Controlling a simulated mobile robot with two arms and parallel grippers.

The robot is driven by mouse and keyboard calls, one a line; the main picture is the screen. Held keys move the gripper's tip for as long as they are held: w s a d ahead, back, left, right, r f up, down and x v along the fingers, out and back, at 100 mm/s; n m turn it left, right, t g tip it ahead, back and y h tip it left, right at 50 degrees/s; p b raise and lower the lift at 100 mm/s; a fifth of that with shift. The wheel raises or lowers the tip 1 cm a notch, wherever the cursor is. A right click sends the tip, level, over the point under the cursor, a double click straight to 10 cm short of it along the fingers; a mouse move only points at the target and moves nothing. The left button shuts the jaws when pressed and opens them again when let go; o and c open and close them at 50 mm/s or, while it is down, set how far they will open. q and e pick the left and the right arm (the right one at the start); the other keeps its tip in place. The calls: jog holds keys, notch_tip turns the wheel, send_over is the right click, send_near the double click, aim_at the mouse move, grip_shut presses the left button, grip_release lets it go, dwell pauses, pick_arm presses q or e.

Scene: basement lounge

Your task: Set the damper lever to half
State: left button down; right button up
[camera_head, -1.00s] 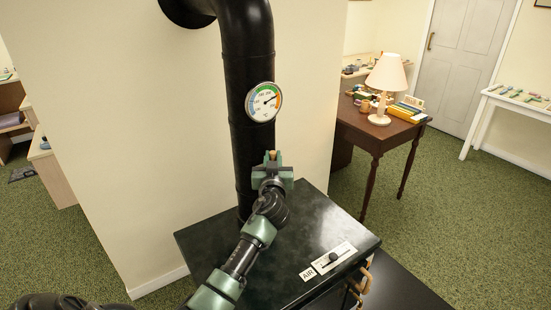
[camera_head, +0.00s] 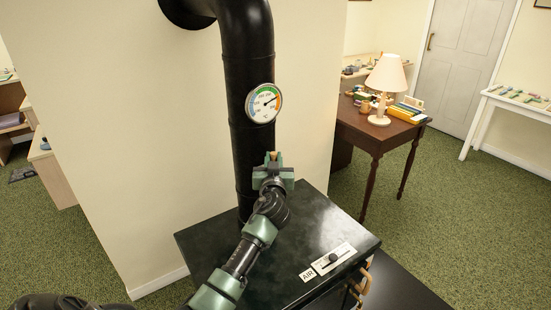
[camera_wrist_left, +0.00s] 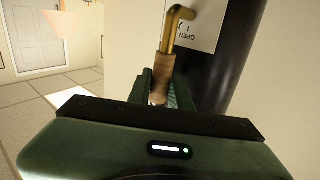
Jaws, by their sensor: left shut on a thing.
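The damper lever has a brass rod (camera_wrist_left: 172,32) with a bent end and a wooden handle (camera_wrist_left: 159,85) in the left wrist view. It stands at a white plate (camera_wrist_left: 198,25) on the black stove pipe; the plate reads OPEN, upside down in that view. My left gripper (camera_wrist_left: 160,92) is shut on the handle. In the head view my left gripper (camera_head: 273,168) is in front of the pipe (camera_head: 250,150), above the stove top, with only the handle's tan tip (camera_head: 273,155) showing. The rest of the plate's scale is hidden. My right gripper is not in view.
A round gauge (camera_head: 263,103) sits on the pipe above the gripper. The black stove top (camera_head: 215,245) carries an AIR slider plate (camera_head: 334,258) near its front edge. A wooden table (camera_head: 355,127) with a lamp (camera_head: 386,80) stands behind to the right.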

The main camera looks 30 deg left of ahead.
pick_arm(q)
jog(key=shift+w+d+r+m+g+p, duration=0.1)
jog(key=shift+w+d+m+g+p, duration=0.15)
jog(key=shift+p, duration=0.45)
jog(key=shift+w+d+f+m+g+h+p, duration=0.2)
jog(key=shift+w+f+m+g+p, duration=0.3)
jog(key=shift+w+m+g+p, duration=0.35)
jog(key=shift+w+d+f+m+g+h+p, duration=0.15)
jog(key=shift+w+d+f+m+g+p, duration=0.25)
jog(key=shift+w+m+g+p, duration=0.4)
jog(key=shift+w+d+f+m+g+h+p, duration=0.2)
jog(key=shift+w+f+m+g+p, duration=0.35)
jog(key=shift+m, duration=0.45)
jog(key=shift+f, duration=0.1)
jog(key=c, duration=1.4)
grip_release()
jog(key=shift+o, duration=0.5)
jog(key=shift+s+r, duration=0.1)
jog(key=shift+r, duration=0.1)
